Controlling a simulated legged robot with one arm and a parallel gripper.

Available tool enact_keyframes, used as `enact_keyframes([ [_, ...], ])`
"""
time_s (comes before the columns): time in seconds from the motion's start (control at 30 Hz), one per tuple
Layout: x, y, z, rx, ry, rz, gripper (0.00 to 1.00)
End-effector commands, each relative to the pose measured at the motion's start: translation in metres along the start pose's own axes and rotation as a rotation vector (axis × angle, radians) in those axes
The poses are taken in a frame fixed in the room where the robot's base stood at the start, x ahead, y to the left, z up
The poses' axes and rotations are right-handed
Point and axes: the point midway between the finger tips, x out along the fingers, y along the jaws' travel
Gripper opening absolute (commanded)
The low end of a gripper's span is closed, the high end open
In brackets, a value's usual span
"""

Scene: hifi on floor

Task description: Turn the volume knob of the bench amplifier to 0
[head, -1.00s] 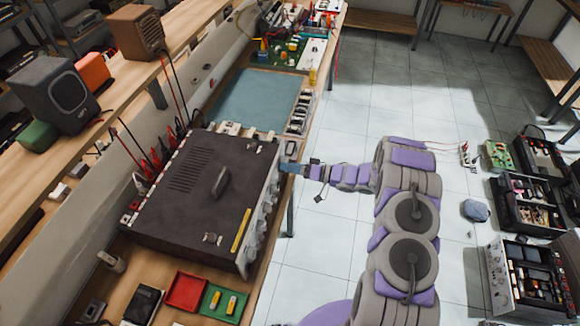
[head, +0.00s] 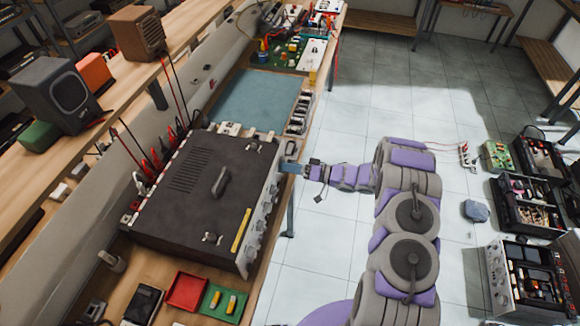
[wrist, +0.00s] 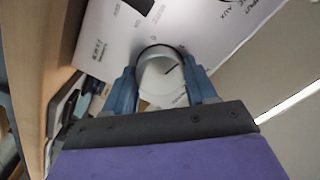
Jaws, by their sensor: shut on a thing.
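The bench amplifier (head: 195,200) is a large dark box with a top handle, on the wooden bench in the head view. Its light front panel (head: 262,215) faces right and carries several knobs; in the wrist view the panel (wrist: 105,40) is white with printed labels. My gripper (head: 287,168) is at the far end of that panel. In the wrist view its two blue fingers (wrist: 160,85) are shut on a round, light knob (wrist: 158,72) with a dark pointer line slanting up and right.
A red tray (head: 186,292) and a green tray (head: 222,303) lie near the amplifier on the bench. A blue-green mat (head: 252,98) lies beyond it.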

Motion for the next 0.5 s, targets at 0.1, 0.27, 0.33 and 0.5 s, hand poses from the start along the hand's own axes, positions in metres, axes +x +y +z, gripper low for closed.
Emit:
enact_keyframes([
  [0.1, -0.0005, 0.0012, 0.0008, -0.042, -0.001, 0.003, 0.26],
  [0.27, -0.0009, 0.0018, 0.0003, -0.146, 0.000, 0.005, 0.26],
  [0.33, -0.0013, 0.0021, 0.0005, -0.205, -0.001, 0.005, 0.26],
  [0.5, -0.0016, 0.0030, 0.0007, -0.364, -0.001, 0.006, 0.26],
])
